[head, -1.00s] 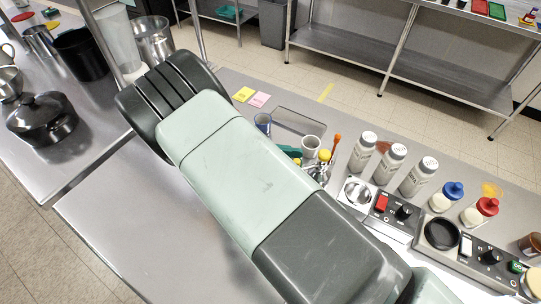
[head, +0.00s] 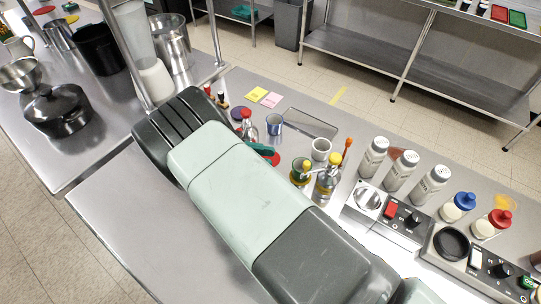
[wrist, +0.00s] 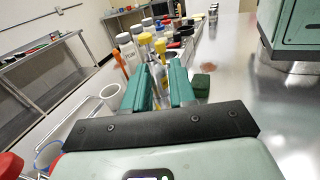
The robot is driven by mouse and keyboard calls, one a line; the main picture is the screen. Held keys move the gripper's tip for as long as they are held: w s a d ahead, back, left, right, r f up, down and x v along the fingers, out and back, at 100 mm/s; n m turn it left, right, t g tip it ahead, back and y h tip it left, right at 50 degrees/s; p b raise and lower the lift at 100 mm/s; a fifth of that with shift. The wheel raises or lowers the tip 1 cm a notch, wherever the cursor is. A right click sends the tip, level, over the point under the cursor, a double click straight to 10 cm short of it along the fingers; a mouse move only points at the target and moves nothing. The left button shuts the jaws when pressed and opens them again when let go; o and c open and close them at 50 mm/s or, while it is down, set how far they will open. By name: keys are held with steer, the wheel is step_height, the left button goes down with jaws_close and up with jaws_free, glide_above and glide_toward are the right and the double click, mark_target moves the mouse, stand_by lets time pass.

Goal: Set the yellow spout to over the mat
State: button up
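Two pourer bottles with yellow tops stand close together on the bench: a shorter yellow spout (head: 304,167) at left and a taller one (head: 333,160) at right. I cannot tell which the task means. Yellow tops (wrist: 160,45) also show beyond my fingers in the wrist view. My gripper (wrist: 161,76) has its two green fingers apart, pointing toward these bottles. In the head view a green finger (head: 261,149) shows just left of them, beyond my arm. A flat grey rectangle (head: 311,124), possibly the mat, lies behind the cups.
A white cup (head: 321,149) and a blue cup (head: 274,124) stand near the bottles. A red-capped bottle (head: 246,116) is beside my arm. Shakers (head: 404,165) and a control unit (head: 393,216) stand to the right. The near bench (head: 135,225) is clear.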

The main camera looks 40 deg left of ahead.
jaws_close()
steer(key=w+d+r+m+g+y, duration=0.1)
steer(key=d+r+m+g+y, duration=0.35)
steer(key=m+g+y, duration=0.5)
steer(key=w+d+r+m+g+y, duration=0.1)
steer(key=d+r+m+g+y, duration=0.4)
steer(key=m+g+y, duration=0.4)
steer(key=w+d+f+m+t+y, duration=0.2)
steer(key=d+f+m+t+y, duration=0.3)
steer(key=d+m+y, duration=0.4)
steer(key=w+d+f+m+t+y, duration=0.2)
steer(key=d+f+m+t+y, duration=0.25)
steer(key=d+m+y, duration=0.55)
steer(key=a+h, duration=0.1)
steer(key=a, duration=0.4)
steer(key=s+a+m+h, duration=0.1)
steer(key=a, duration=0.3)
steer(key=a+h, duration=0.1)
steer(key=a, duration=0.4)
steer(key=shift+s+a+f+m, duration=0.15)
steer(key=shift+a+m, duration=0.15)
steer(key=shift+m, duration=0.05)
